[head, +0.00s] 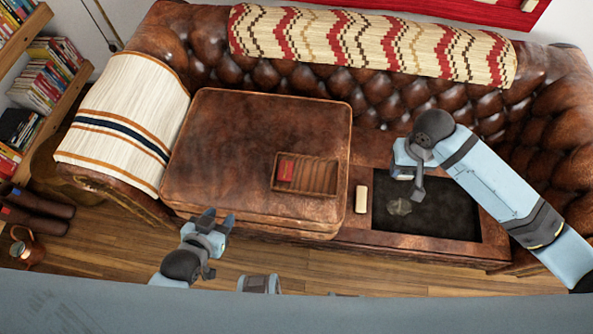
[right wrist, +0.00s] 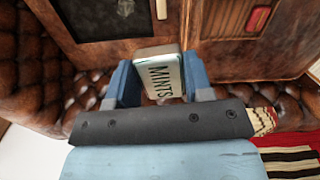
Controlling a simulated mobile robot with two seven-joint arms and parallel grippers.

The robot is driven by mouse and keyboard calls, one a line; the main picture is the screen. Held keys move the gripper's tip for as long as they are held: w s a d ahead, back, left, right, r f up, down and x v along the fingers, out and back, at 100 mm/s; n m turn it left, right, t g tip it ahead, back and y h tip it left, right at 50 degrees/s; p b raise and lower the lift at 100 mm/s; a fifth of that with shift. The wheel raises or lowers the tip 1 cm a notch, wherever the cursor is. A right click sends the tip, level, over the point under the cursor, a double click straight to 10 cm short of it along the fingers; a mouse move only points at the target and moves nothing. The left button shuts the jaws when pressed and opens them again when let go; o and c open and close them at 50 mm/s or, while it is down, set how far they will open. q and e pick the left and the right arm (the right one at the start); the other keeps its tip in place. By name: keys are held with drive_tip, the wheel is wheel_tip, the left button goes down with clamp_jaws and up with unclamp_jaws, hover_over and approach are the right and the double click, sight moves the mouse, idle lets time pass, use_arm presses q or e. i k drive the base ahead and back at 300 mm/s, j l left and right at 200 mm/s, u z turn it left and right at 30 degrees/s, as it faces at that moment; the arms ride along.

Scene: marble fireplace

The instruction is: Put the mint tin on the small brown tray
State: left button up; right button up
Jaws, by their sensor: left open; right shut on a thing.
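The mint tin (right wrist: 164,74), pale with dark "MINTS" lettering, is between the blue fingers of my right gripper (right wrist: 156,84), which is shut on it. In the head view the right gripper (head: 405,168) is above the back left part of the dark panel, and the tin is mostly hidden. The small brown tray (head: 321,178) has a slatted bottom and lies on the large leather cushion, left of the right gripper and apart from it. It also shows in the right wrist view (right wrist: 226,24). My left gripper (head: 219,219) is open and empty near the cushion's front edge.
A red item (head: 286,170) lies in the tray's left end; the rest of the tray is bare. A cream block (head: 361,199) lies between cushion and dark panel (head: 445,212). A greyish-green piece (head: 399,206) lies on the panel. The tufted sofa back (head: 385,105) rises behind.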

sight(303, 175)
drive_tip(key=i+j, duration=0.1)
drive_tip(key=j, duration=0.8)
drive_tip(key=i+j+z, duration=0.1)
drive_tip(key=j, duration=0.4)
